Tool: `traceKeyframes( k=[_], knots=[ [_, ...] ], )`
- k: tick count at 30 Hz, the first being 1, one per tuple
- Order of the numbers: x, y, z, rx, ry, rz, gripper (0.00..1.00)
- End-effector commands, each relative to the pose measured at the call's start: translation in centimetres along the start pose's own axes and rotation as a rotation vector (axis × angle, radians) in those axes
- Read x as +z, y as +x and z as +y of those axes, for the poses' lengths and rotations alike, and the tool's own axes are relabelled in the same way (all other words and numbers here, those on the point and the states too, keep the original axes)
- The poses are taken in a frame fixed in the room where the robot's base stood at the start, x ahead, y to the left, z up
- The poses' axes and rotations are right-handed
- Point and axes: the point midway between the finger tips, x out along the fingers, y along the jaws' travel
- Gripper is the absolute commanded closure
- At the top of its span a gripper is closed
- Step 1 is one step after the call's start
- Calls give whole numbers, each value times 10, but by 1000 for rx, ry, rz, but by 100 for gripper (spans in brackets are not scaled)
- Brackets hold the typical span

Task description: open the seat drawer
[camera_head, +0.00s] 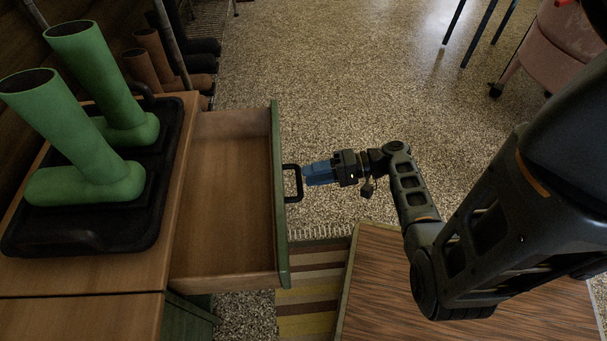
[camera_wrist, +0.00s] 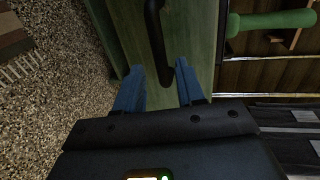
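The seat drawer (camera_head: 226,150) is pulled out from the wooden seat (camera_head: 95,310), and its bare wooden inside looks empty. Its green front (camera_head: 278,215) carries a black bar handle (camera_head: 299,183). The handle also shows in the wrist view (camera_wrist: 156,35). My gripper (camera_head: 306,174) with blue fingers is just outside the front, at the handle. In the wrist view, the fingers of my gripper (camera_wrist: 158,75) stand apart, with the handle's near end showing between them. They do not look closed on it; I cannot tell whether either finger touches it.
Green boots (camera_head: 85,150) stand on a black tray (camera_head: 140,215) on the seat top. A wooden-topped surface (camera_head: 400,300) and a striped rug (camera_head: 308,290) lie at the front. The speckled floor (camera_head: 330,80) beyond the drawer is clear.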

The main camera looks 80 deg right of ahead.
Motion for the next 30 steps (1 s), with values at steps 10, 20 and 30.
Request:
traceKeyframes(
  k=[10, 20, 30],
  knots=[
    [0, -40, 0, -1, 1, 1, 62],
    [0, -42, 0, 0, 0, 1, 62],
    [2, -42, 2, 8, 1, 0, 62]
  ],
)
